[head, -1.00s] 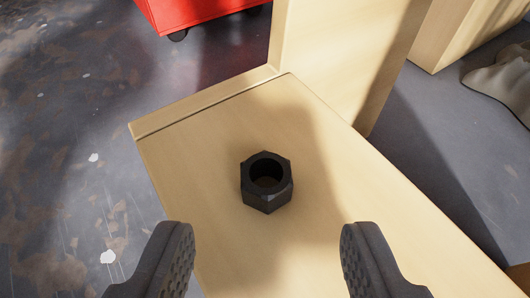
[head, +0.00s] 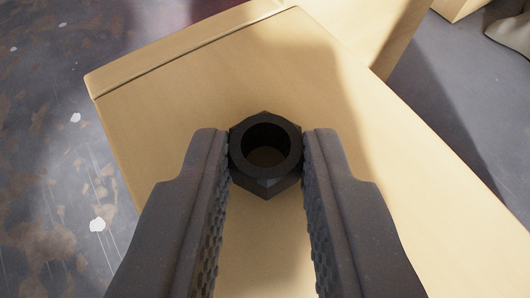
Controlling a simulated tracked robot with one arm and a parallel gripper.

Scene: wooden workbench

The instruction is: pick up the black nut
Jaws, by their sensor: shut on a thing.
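The black nut (head: 266,183) is a hexagonal piece with a round hole through its middle, seen from above over the pale wooden bench top. My gripper (head: 266,155) is shut on it, with one textured finger pressed against its left side and the other against its right side. The fingertips reach about the middle of the nut. I cannot tell whether the nut's underside touches the wood.
The wooden bench top (head: 200,95) ends at a raised edge at the far left. A wooden upright (head: 375,30) stands behind it. Dark, stained floor (head: 60,190) lies to the left, and grey floor (head: 440,85) to the right. The wood around the nut is clear.

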